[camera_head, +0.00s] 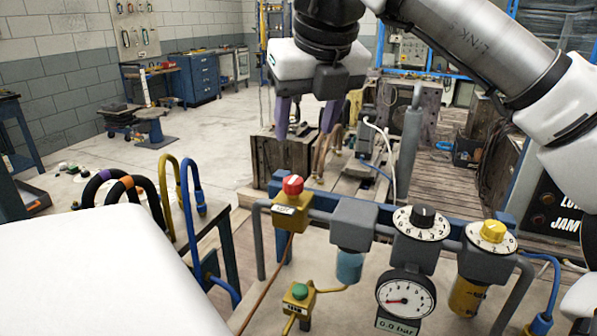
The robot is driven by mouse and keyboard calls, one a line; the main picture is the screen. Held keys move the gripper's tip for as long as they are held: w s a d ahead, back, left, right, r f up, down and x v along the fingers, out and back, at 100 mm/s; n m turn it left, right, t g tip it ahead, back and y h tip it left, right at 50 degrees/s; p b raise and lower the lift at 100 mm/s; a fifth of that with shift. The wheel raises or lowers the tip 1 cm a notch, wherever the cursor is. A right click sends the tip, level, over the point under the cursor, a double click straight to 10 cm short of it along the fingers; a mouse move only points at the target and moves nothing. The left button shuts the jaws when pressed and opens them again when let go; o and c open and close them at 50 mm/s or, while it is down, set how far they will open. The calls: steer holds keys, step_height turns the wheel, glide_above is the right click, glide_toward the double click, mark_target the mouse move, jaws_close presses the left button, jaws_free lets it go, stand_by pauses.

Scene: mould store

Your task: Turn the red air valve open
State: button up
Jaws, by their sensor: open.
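The red air valve (293,185) is a round red knob on top of a yellow block, mounted on a grey pipe in the middle of the view. A pale mark shows on its top. My gripper (305,134) points down above and slightly behind the knob in the picture, apart from it. Its two purple fingers are spread with nothing visible between them. The knob is in full view.
Along the pipe to the right are a grey block, a white dial with a black knob (423,217), a round gauge (406,297) and a yellow-knobbed dial (492,232). A green button box (299,296) sits below. Looped hoses (180,200) stand left.

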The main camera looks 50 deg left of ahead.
mark_target(293, 180)
steer(key=p+x, duration=0.1)
steer(key=x, duration=1.1)
steer(key=c, duration=1)
